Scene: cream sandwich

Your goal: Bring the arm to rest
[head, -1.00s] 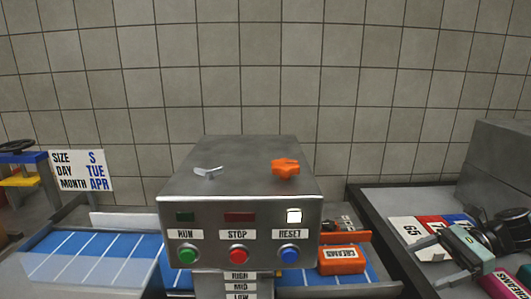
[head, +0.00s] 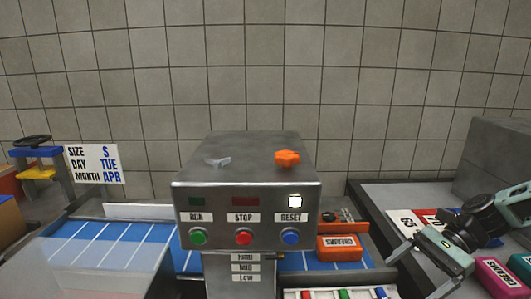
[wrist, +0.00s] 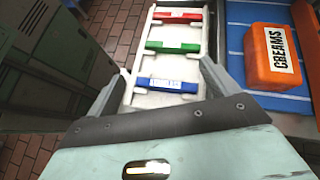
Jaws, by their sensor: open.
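My gripper (head: 400,241) is at the right in the head view, over the front edge of the right-hand tray, with its two fingers spread and nothing between them. In the wrist view, my open gripper (wrist: 158,78) shows its fingers on either side of a white panel (wrist: 140,98) with red, green and blue bars. The panel's top also shows at the bottom of the head view. The fingers look apart from the panel, though the height between them is hard to tell.
A metal control box (head: 246,180) stands in the middle, its RESET lamp (head: 295,201) lit white. An orange CREAMS box (head: 339,248) sits on the blue conveyor (head: 97,247). The right-hand tray (head: 375,194) holds cards and a pink CREAMS box (head: 497,278).

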